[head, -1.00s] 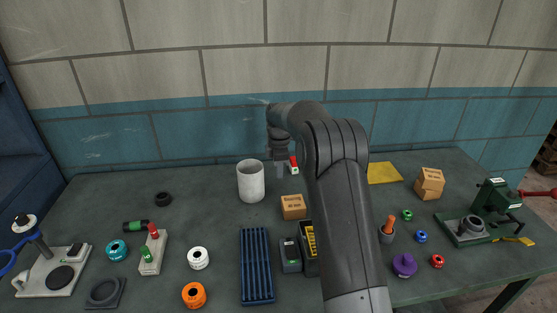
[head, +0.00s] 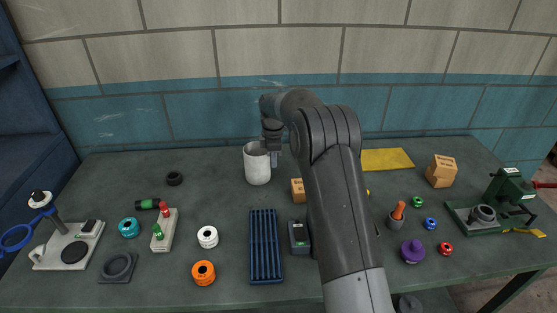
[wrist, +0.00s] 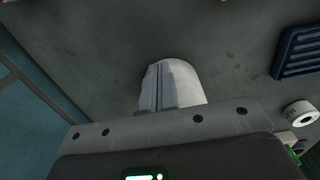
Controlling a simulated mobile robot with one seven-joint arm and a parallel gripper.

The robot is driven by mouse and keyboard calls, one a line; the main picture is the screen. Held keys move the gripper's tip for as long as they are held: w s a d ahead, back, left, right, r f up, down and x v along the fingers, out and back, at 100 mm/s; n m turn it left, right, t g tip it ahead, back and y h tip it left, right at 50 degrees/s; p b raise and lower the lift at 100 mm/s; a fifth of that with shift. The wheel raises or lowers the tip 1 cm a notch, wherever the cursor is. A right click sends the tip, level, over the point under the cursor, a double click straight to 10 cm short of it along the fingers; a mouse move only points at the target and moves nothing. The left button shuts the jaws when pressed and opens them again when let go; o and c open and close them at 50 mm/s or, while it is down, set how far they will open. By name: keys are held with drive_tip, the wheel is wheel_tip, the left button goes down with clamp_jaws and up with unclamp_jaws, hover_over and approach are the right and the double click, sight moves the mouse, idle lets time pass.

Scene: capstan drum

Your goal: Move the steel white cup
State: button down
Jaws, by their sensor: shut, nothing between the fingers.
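The white cup (head: 257,168) stands upright at the back middle of the bench in the head view. My gripper (head: 274,160) is right beside the cup on its right side and covers part of its right edge. In the wrist view my gripper's fingers (wrist: 158,68) are together and empty. The cup (wrist: 187,82) shows just behind and to the right of them, partly hidden by the fingers and gripper body. I cannot tell whether the fingers touch it.
A cardboard box (head: 298,190) sits right of the cup, partly behind my arm. A blue slotted tray (head: 265,245) lies in front. A black ring (head: 174,179) lies to the left, with clear bench between it and the cup. The tiled wall is behind.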

drive_tip(key=a, duration=1.8)
drive_tip(key=shift+a, duration=0.4)
drive_tip(key=shift+d, duration=0.1)
